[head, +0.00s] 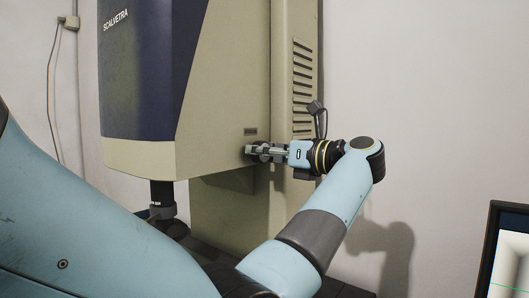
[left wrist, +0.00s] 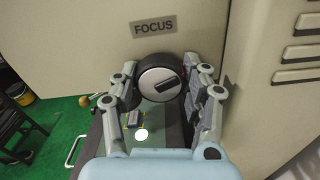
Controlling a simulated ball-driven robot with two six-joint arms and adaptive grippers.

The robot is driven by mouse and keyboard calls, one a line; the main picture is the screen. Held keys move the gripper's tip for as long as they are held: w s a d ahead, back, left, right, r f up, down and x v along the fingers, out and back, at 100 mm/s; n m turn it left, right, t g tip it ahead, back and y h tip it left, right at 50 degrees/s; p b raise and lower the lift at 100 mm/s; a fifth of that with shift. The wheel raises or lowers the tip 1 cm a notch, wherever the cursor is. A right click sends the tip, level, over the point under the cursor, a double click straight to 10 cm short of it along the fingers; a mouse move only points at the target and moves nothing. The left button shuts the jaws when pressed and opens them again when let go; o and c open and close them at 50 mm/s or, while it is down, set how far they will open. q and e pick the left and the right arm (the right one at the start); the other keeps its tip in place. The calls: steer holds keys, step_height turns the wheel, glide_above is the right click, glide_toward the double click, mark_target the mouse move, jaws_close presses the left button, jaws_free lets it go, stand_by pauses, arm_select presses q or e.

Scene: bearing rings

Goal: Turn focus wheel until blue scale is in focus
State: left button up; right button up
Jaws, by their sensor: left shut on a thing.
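The focus wheel (left wrist: 161,83) is a dark round knob with a pale face and a dark bar on it. It sits on the side of the beige machine (head: 240,75), below a FOCUS label (left wrist: 153,26). My left gripper (head: 259,150) is shut on the wheel; in the left wrist view its fingers (left wrist: 158,88) lie on both sides of it. In the head view the gripper mostly hides the wheel. The screen (head: 510,255) at the right edge is cut off; it shows a pale blurry area and a thin green line, and I see no blue scale. My right gripper is not in view.
A dark lens part (head: 163,200) hangs under the machine head. A wall box with a cable (head: 69,23) is at the far left. The wall right of my arm is bare.

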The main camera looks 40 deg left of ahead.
arm_select(q)
steer(key=shift+m, duration=0.4)
steer(key=m, duration=0.2)
steer(key=shift+m, duration=2.4)
steer(key=o, duration=1.2)
steer(key=shift+w, duration=0.1)
steer(key=shift+c, duration=0.2)
steer(key=shift+d, duration=0.15)
steer(key=w+d, duration=0.1)
steer(key=d, duration=1)
steer(key=shift+w+d, duration=0.15)
steer(key=shift+d, duration=0.2)
